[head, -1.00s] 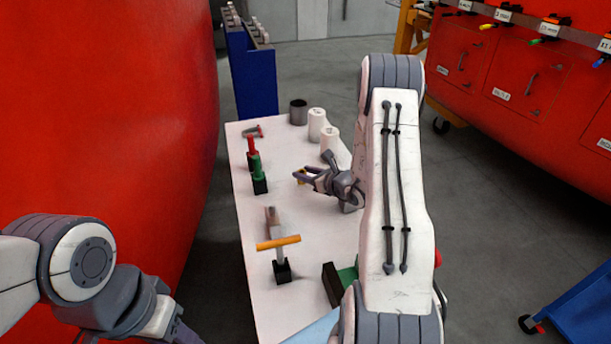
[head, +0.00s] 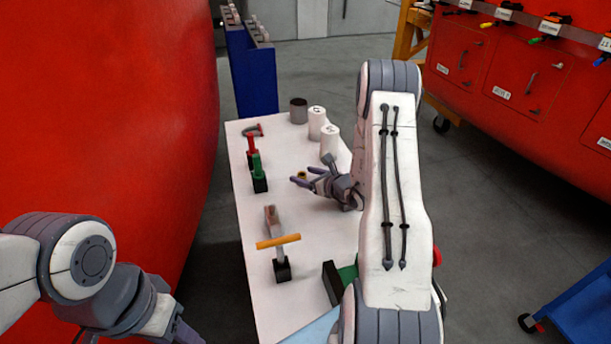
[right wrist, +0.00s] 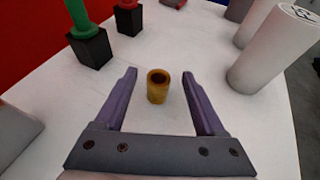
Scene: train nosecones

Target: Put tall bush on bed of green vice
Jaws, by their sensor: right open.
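A brass-yellow bush (right wrist: 157,90), a short hollow cylinder, stands upright on the white table between my right gripper's fingers. It also shows small in the head view (head: 302,175). My right gripper (right wrist: 159,75) is open, with one finger on each side of the bush and a visible gap to both. A green vice (head: 347,274) with a dark jaw block (head: 332,284) sits on the near right of the table, partly hidden by my right arm. My left arm is at the lower left of the head view, its fingers outside the frame.
An orange-barred tool (head: 279,250) stands nearer. White cylinders (head: 329,142) and a dark cup (head: 298,110) stand at the far end.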

